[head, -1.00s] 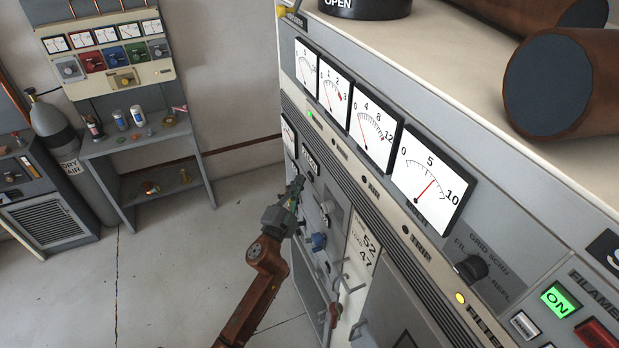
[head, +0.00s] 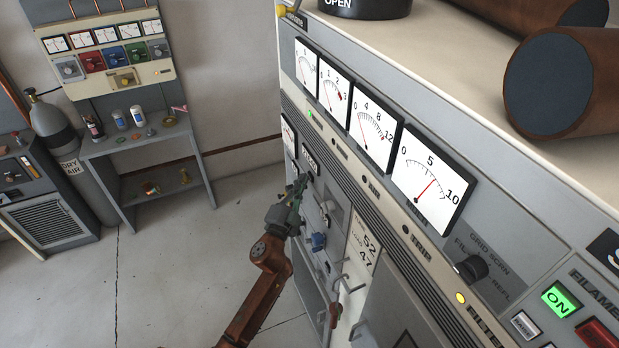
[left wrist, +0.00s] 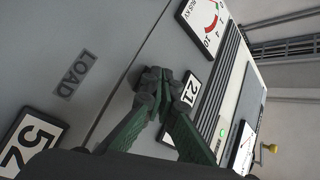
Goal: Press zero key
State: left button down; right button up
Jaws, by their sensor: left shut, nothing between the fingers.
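My left gripper (head: 299,184) is at the front of the grey transmitter cabinet (head: 390,215), beside its upper dials and knobs. In the left wrist view its green fingers meet at the tips (left wrist: 155,82), shut and empty, in front of the grey panel. The tips overlap the edge of a small white "21" plate (left wrist: 188,93) in that view; I cannot tell whether they touch the panel. I cannot pick out a key marked zero in either view; the gripper hides part of the panel. My right gripper is not in view.
A "LOAD" label (left wrist: 75,74) and a "52" plate (left wrist: 31,144) are on the panel. A blue knob (head: 318,241) and several levers stick out below my gripper. A workbench (head: 135,140) stands at the back left. The floor between is clear.

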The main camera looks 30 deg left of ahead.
pick_arm(q)
jog(key=shift+w+d, duration=0.15)
dwell(0.6)
jog(key=shift+s+a, duration=0.55)
jog(key=shift+s, duration=0.1)
jog(key=s+a+p, duration=0.1)
jog(key=s+a, duration=0.2)
jog(key=shift+s+a, duration=0.1)
jog(key=shift+s, duration=0.3)
dwell(0.6)
